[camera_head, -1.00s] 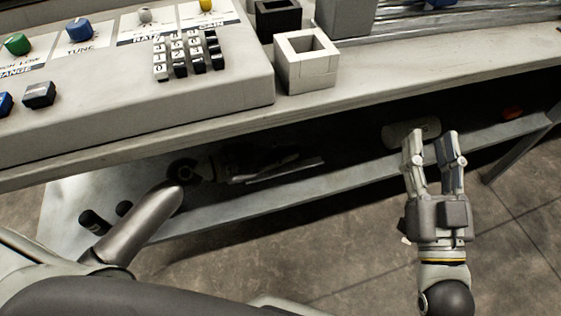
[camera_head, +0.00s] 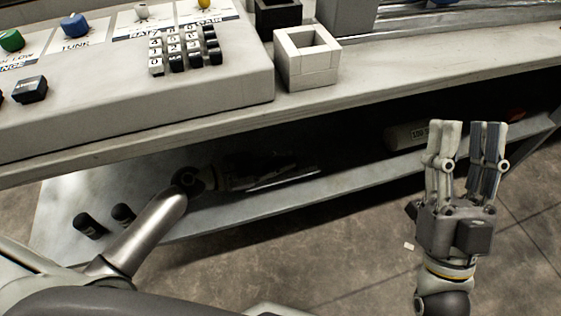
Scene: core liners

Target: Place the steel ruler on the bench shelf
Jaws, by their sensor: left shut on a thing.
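The steel ruler (camera_head: 288,179) shows as a thin, bright strip under the bench top, just above the bench shelf (camera_head: 215,222). I cannot tell whether it touches the shelf. My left gripper (camera_head: 262,175) reaches in under the bench top and is shut on the ruler; its fingers are dark in the shadow and hard to make out. My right gripper (camera_head: 471,124) is in front of the shelf's right part, fingers pointing up and apart, open and empty.
Two black cylinders (camera_head: 88,226) lie at the shelf's left end. A pale cylinder with a label (camera_head: 405,136) lies at the shelf's right, behind my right gripper. Above, the bench top (camera_head: 400,92) holds a control panel (camera_head: 110,110) and a white square block (camera_head: 307,58).

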